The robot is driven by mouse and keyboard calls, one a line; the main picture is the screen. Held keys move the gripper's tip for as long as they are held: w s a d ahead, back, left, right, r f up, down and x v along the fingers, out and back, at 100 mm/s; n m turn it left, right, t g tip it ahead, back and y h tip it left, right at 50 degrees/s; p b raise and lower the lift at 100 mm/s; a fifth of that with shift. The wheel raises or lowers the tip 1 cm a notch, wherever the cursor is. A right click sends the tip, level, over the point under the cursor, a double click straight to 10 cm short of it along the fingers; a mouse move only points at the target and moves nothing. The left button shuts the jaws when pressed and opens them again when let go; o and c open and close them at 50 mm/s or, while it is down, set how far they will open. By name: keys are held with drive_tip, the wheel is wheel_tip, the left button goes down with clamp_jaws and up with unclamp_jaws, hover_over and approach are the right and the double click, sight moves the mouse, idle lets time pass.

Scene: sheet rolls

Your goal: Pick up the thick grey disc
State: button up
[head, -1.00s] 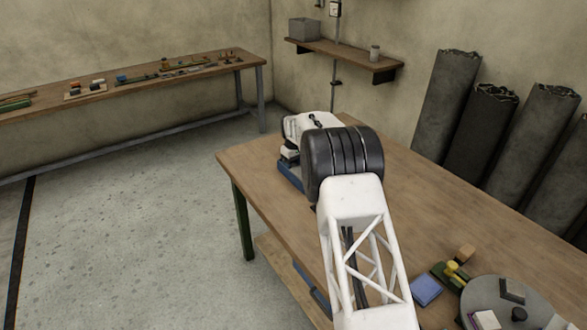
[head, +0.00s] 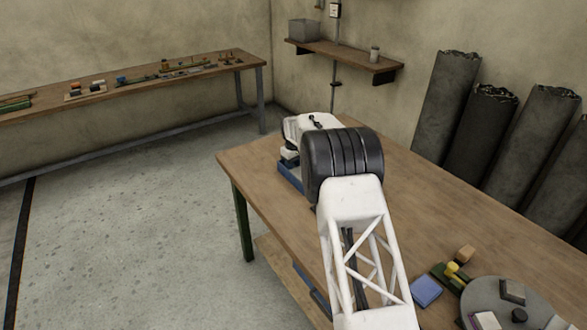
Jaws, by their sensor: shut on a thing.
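My white arm with its black joint crosses the middle of the head view and hides most of my gripper (head: 289,157). Only a small white and dark part of the gripper shows, left of the black joint and just above a blue thing (head: 290,179) near the far left table edge. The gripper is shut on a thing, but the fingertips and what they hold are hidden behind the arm. I cannot make out the thick grey disc there. A small dark round piece (head: 519,314) lies on a wide grey round plate (head: 480,296) at the lower right.
A blue block (head: 426,291), a green piece with a yellow knob (head: 453,270) and a wooden block (head: 466,253) lie near the plate. Dark sheet rolls (head: 484,130) lean on the wall.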

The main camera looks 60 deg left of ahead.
drive_tip(key=shift+r, duration=0.15)
wheel_tip(320, 180, up, 10)
idle(0.7)
idle(0.3)
drive_tip(key=shift+w, duration=0.1)
